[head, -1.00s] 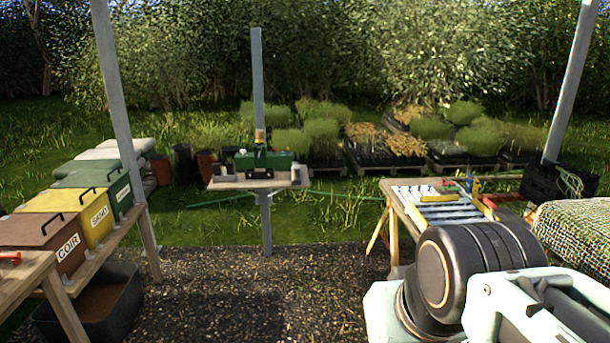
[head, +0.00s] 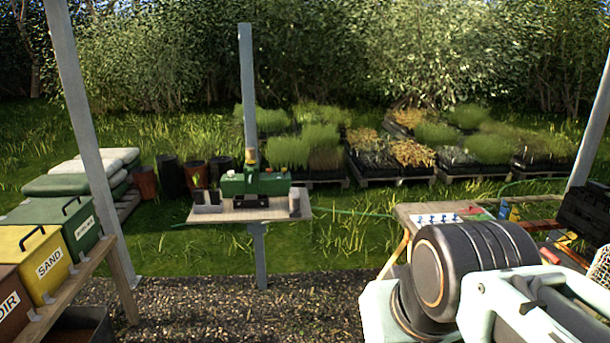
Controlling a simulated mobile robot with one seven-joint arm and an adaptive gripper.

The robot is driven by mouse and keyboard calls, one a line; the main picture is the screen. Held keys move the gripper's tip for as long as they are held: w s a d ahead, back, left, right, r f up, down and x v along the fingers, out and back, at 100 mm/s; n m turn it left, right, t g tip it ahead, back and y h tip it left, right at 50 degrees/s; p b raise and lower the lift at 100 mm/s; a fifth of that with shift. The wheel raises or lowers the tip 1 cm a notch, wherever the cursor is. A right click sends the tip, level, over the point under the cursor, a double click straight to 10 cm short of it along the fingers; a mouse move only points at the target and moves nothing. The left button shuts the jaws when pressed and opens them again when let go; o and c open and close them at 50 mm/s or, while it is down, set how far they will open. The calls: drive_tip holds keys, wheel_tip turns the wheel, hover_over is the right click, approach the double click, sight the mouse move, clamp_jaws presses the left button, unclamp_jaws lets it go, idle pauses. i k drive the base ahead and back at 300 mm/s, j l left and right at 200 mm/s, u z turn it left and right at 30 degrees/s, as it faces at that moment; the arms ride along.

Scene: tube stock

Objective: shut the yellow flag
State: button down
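I cannot make out a yellow flag for certain. A small yellow part (head: 252,158) shows on the post just above a green box-shaped device (head: 255,183), which stands on a small post-mounted shelf (head: 225,215) ahead of me. It is too small to tell its form or whether it is open. My arm fills the lower right of the head view; its gripper end is not in view.
Brown, yellow SAND (head: 36,262) and green (head: 80,232) bins stand on a bench at the left. A work table (head: 402,214) with blue-handled parts (head: 437,219) is at the right, partly behind my arm. Gravel (head: 230,315) lies open between them. Plant trays (head: 400,165) stand behind.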

sight(513, 219)
drive_tip(key=i, duration=1.2)
drive_tip(key=i+z, duration=0.35)
drive_tip(key=i, duration=0.15)
drive_tip(key=i+j+z, duration=0.35)
drive_tip(key=i, duration=0.15)
drive_tip(key=i+z, duration=0.3)
drive_tip(key=z, duration=0.2)
drive_tip(key=i+j+z, duration=0.1)
drive_tip(key=i+z, duration=0.15)
drive_tip(key=z, duration=0.2)
drive_tip(key=i+j+z, duration=0.2)
drive_tip(key=z, duration=0.3)
drive_tip(key=i+j+z, duration=0.25)
drive_tip(key=z, duration=0.2)
